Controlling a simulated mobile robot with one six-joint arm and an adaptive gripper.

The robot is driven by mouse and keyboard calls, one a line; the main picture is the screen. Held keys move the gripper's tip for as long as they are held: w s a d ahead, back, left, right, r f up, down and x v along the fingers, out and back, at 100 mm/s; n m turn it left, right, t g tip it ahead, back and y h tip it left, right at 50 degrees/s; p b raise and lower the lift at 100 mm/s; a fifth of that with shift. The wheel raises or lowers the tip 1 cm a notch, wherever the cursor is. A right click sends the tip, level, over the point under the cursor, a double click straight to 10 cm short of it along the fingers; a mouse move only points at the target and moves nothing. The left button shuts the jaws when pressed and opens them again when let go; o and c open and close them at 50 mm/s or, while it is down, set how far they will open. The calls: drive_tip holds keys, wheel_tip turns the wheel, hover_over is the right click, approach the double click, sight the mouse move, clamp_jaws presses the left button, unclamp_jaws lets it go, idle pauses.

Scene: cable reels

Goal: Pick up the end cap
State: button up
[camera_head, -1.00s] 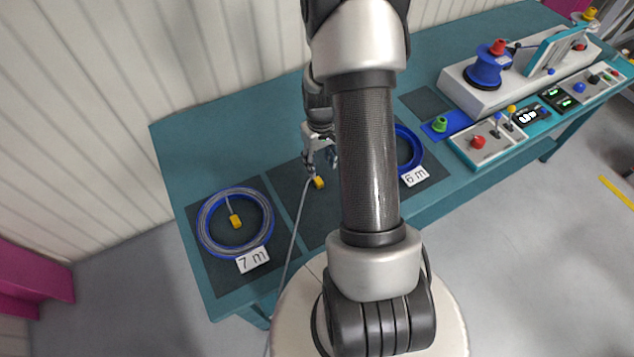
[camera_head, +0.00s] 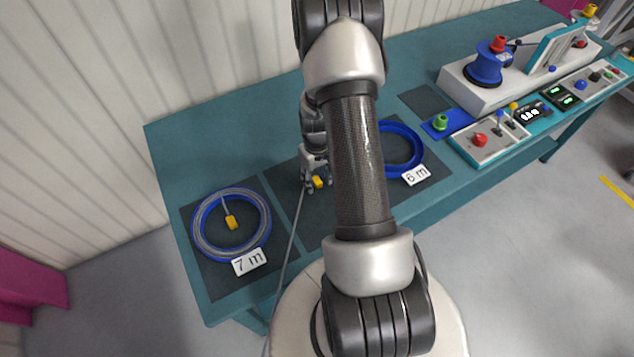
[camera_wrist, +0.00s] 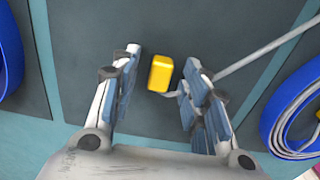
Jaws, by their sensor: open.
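The end cap is a small yellow block (camera_head: 319,182) on the end of a grey cable, on the dark middle mat of the teal table. In the wrist view the cap (camera_wrist: 160,74) shows between the open fingertips, apart from both, with the cable running off to the right. My gripper (camera_head: 313,184) is open and empty, close over the cap; its fingertips (camera_wrist: 163,65) also show in the wrist view. I cannot tell the exact height of the fingertips over the mat. My arm hides part of the middle mat.
A blue cable ring (camera_head: 200,240) with a "7 m" card (camera_head: 249,262) and another yellow cap lies at left. A blue ring (camera_head: 409,135) with a "6 m" card (camera_head: 415,175) lies at right. A control panel (camera_head: 490,146) and machine with a blue reel (camera_head: 487,69) stand further right.

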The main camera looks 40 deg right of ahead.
sight(317, 180)
drive_tip(key=shift+c, duration=0.4)
clamp_jaws()
wheel_tip(317, 180, up, 20)
drive_tip(key=p, duration=0.5)
